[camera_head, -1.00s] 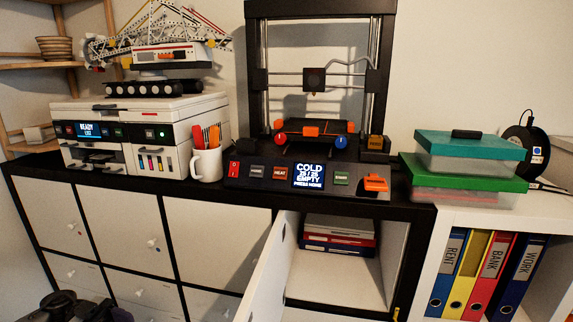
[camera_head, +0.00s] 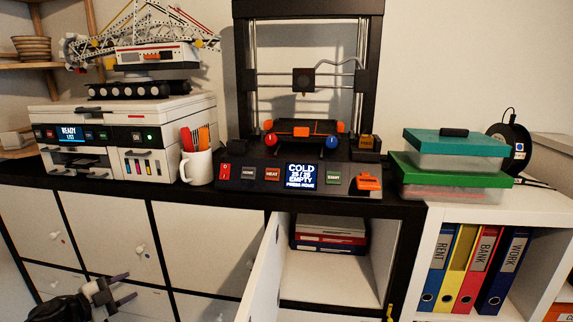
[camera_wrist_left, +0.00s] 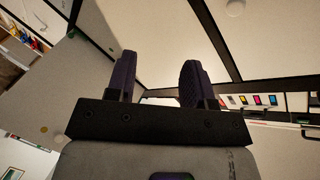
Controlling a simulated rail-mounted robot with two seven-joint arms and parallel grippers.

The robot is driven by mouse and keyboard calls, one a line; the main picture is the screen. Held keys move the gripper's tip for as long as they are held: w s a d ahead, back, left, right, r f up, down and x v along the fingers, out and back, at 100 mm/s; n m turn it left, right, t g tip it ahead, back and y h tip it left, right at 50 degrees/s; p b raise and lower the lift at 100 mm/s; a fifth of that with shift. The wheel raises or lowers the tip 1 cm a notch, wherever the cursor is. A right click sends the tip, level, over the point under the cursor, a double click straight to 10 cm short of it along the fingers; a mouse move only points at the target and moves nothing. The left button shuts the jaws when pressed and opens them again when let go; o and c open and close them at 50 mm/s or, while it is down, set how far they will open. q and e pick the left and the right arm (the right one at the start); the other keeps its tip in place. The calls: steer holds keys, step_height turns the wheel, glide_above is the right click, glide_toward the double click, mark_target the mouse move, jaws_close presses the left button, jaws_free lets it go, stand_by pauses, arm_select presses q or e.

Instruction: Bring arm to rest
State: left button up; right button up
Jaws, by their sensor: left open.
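My left gripper (camera_head: 124,287) is at the lower left of the head view, in front of the white cabinet doors. Its two dark purple fingers point right and stand apart, with nothing between them. In the left wrist view the same fingers (camera_wrist_left: 158,78) are spread and empty, with white cabinet panels beyond them. My right gripper is not in the head view.
A cabinet door (camera_head: 262,268) stands open below the 3D printer (camera_head: 300,172), beside a compartment with stacked boxes. The white multifunction printer (camera_head: 125,130), a mug (camera_head: 197,167) and lidded boxes (camera_head: 455,165) stand on top. Binders (camera_head: 475,268) fill the right shelf.

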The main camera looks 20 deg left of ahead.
arm_select(q)
steer(key=d+r+n+g+y, duration=0.1)
steer(key=d+r+n+y, duration=0.25)
steer(key=d+y, duration=0.45)
steer(key=s+d+f+n+g, duration=0.25)
steer(key=s+d+f, duration=0.25)
steer(key=s+d, duration=0.25)
steer(key=s+d+f+n+g, duration=0.2)
steer(key=s+d+f+g, duration=0.1)
steer(key=s+d+f, duration=0.5)
steer(key=s+d+f+n+g+h, duration=0.25)
steer(key=s+d+f, duration=0.35)
steer(key=s, duration=0.4)
steer(key=s+d+f+n+g+h, duration=0.1)
steer(key=s+d+f+g, duration=0.35)
steer(key=s, duration=0.65)
step_height(320, 180, up, 14)
steer(key=t+p, duration=0.1)
steer(key=p, duration=1.5)
steer(key=shift+d+r+t, duration=0.15)
steer(key=shift+r+t, duration=0.1)
steer(key=shift+t, duration=0.1)
steer(key=shift+w, duration=0.1)
